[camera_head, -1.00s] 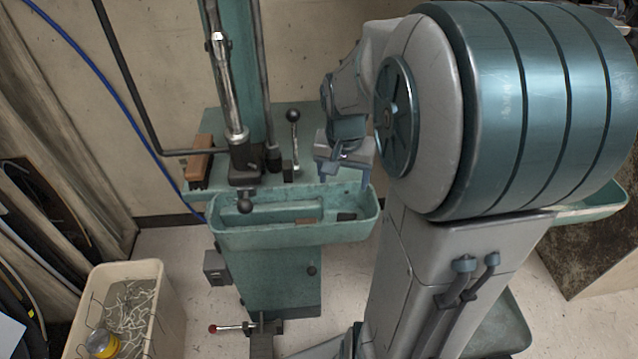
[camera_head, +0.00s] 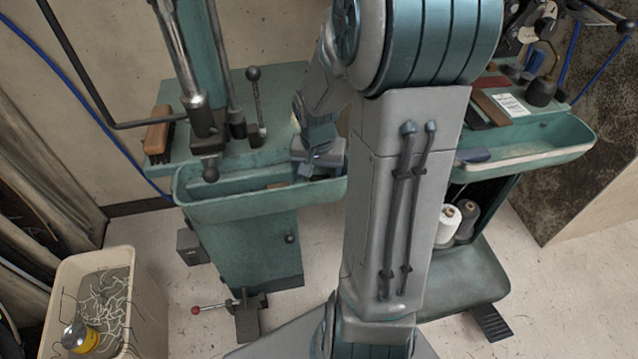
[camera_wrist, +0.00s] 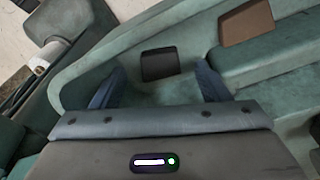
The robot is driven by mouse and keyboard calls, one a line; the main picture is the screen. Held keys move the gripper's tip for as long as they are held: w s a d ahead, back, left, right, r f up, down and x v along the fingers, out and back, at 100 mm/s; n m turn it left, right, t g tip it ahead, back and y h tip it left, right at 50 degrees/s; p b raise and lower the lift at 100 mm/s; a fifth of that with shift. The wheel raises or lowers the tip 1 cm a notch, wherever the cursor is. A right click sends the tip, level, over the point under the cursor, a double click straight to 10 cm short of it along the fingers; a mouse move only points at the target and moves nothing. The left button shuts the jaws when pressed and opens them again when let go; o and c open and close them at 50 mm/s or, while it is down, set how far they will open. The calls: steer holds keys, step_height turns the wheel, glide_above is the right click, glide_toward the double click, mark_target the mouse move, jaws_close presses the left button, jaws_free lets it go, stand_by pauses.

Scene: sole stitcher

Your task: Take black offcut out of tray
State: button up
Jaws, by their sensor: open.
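The black offcut (camera_wrist: 160,64) lies flat on the floor of the green tray (camera_wrist: 110,50) in the wrist view, close to the tray's wall. My gripper (camera_wrist: 162,84) is open, with one blue finger on each side of the offcut's near edge. The offcut is between and slightly beyond the fingertips, and no contact shows. In the head view my gripper (camera_head: 318,170) is over the right end of the green tray (camera_head: 240,206). There the gripper and arm hide the offcut.
A wooden-handled brush (camera_head: 158,130) and a ball-topped lever (camera_head: 254,100) stand on the machine bed behind the tray. A bin of scraps (camera_head: 108,300) is on the floor at lower left.

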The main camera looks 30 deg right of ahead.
steer(key=shift+w+f, duration=0.1)
steer(key=shift+f, duration=0.8)
steer(key=c, duration=1.1)
steer(key=shift+o, duration=0.2)
steer(key=shift+r, duration=0.15)
